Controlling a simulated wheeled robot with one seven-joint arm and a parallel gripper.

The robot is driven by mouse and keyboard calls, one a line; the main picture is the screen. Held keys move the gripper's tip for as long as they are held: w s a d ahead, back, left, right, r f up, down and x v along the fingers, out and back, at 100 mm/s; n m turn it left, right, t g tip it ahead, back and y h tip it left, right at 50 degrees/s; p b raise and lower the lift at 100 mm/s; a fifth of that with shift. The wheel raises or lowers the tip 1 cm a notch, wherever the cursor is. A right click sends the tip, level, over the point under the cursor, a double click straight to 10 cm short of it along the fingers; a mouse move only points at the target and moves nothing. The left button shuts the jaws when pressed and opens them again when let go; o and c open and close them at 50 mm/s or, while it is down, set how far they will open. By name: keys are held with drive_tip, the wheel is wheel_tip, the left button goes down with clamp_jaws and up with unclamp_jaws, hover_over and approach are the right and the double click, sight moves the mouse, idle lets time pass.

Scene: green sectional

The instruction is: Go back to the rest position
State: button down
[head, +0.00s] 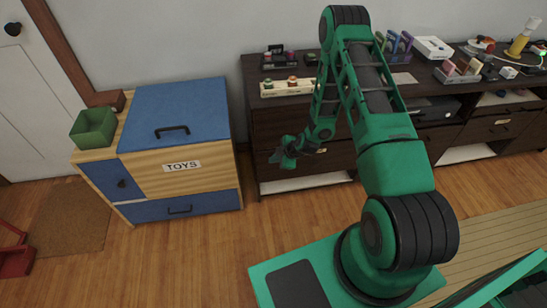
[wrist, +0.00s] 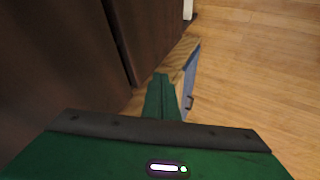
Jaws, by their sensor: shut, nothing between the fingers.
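My green arm rises from my base in the head view and bends down at the far end. My gripper (head: 288,160) hangs in front of the dark brown cabinet (head: 261,120), to the right of the toy chest (head: 217,118). It is shut and holds nothing. In the wrist view the closed green fingers (wrist: 161,97) point toward the wooden side of the chest, with the dark cabinet on the left. I cannot tell how wide the gap to the cabinet front is.
A green bin (head: 93,128) stands on the chest's left side. Small items and a white box (head: 433,47) sit on the cabinet top. A white door (head: 30,110) is at the far left. The wooden floor (head: 190,255) in front of the chest is clear.

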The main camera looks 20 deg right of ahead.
drive_tip(key=s+d+r+m+g+h, duration=0.1)
drive_tip(key=s+d+r+m, duration=0.3)
drive_tip(key=r, duration=0.7)
drive_tip(key=s+d+r+m+g+h, duration=0.15)
drive_tip(key=s+d+r, duration=0.25)
drive_tip(key=s+r, duration=0.45)
drive_tip(key=s+d+r+m+g, duration=0.1)
drive_tip(key=s+d+r+m, duration=0.25)
drive_tip(key=r, duration=0.85)
drive_tip(key=s+r+m+g, duration=0.1)
drive_tip(key=s+r+m, duration=0.5)
drive_tip(key=s, duration=0.6)
drive_tip(key=s+r+m+g, duration=0.2)
drive_tip(key=s+r+m, duration=0.4)
drive_tip(key=s+r, duration=0.3)
drive_tip(key=s, duration=0.4)
drive_tip(key=shift+d+h, duration=0.25)
drive_tip(key=shift+h, duration=0.1)
drive_tip(key=shift+r, duration=0.1)
